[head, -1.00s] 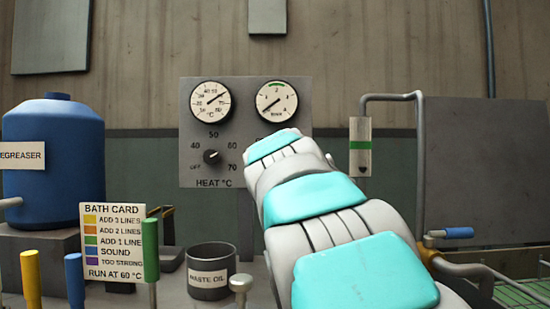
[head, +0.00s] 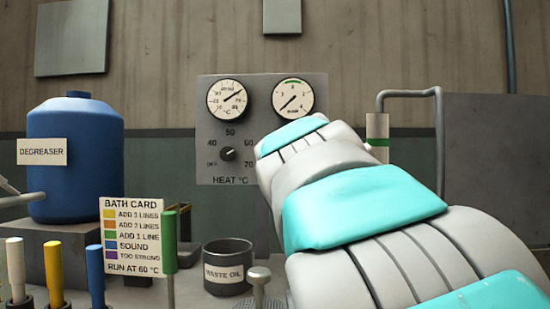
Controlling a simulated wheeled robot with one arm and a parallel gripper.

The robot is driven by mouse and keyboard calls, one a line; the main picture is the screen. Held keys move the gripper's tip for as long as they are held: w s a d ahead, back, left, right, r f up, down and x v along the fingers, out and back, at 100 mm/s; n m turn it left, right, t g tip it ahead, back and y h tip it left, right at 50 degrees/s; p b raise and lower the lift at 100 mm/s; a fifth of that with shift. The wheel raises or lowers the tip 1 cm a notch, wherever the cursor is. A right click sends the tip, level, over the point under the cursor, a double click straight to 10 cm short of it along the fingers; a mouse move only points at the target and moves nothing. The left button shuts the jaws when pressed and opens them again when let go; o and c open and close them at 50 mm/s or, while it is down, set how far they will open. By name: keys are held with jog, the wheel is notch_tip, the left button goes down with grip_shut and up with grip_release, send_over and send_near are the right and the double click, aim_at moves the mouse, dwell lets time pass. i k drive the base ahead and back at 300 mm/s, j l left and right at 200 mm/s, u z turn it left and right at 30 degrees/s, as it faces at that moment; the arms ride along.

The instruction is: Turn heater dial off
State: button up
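The heater dial (head: 228,153) is a small black knob on the grey heat panel (head: 207,177), below the two gauges. Its scale runs from OFF at lower left through 40, 50 and 60 to 70 at lower right. My gripper is not visible; the dial's face is uncovered.
A blue degreaser drum (head: 75,170) stands at the left. The bath card (head: 131,237), colored handles and a waste oil cup (head: 228,275) are in front of the panel. A bent pipe (head: 437,140) rises at the right, partly behind my arm.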

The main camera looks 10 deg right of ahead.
aim_at(228, 154)
jog(key=k+j, duration=0.15)
jog(key=k, duration=0.35)
jog(key=k+j, duration=0.15)
jog(key=k, duration=0.35)
